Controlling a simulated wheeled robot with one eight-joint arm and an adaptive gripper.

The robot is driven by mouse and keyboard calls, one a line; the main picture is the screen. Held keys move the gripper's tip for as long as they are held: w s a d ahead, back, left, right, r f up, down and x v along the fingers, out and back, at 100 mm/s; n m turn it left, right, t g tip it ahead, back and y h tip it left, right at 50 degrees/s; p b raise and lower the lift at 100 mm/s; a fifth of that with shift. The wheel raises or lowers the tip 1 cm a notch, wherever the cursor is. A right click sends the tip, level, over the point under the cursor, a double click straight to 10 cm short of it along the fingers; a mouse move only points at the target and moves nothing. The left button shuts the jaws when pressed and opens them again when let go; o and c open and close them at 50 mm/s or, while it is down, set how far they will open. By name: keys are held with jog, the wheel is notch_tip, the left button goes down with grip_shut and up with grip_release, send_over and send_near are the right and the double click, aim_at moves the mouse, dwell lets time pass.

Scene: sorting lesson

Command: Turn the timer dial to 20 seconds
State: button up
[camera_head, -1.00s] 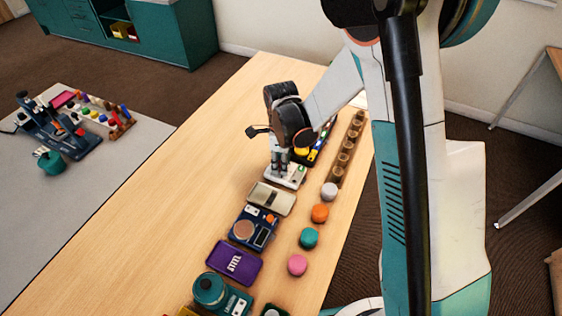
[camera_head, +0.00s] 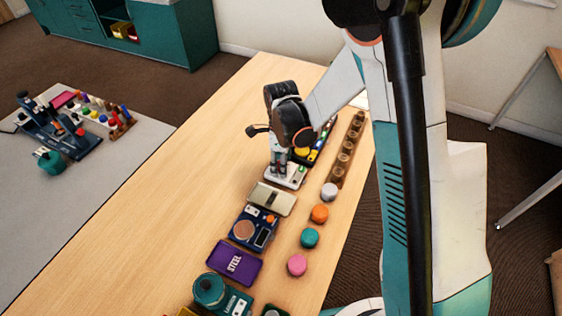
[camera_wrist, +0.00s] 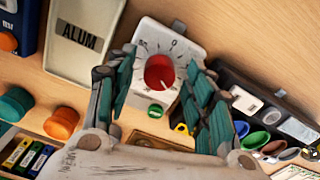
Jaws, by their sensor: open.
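The timer is a white box (camera_wrist: 183,45) with a red round dial (camera_wrist: 159,72) and dark marks around it, seen in the wrist view. A green button (camera_wrist: 155,111) sits below the dial. I cannot read the dial's setting clearly. My gripper (camera_wrist: 161,63) is open, with one finger on each side of the dial; whether either touches it I cannot tell. In the head view the timer (camera_head: 293,181) stands on the wooden table, and my gripper (camera_head: 279,170) points down over it, hiding the dial.
A pale tray marked ALUM (camera_wrist: 83,38) lies beside the timer. A black tray with coloured pieces (camera_wrist: 265,120) is on its other side. A purple STEEL tray (camera_head: 235,263), a blue device (camera_head: 245,222) and several coloured knobs (camera_head: 310,238) stand nearby. The table's left side is clear.

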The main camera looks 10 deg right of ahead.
notch_tip(320, 180, up, 12)
dwell(0.5)
jog(key=shift+f, duration=0.15)
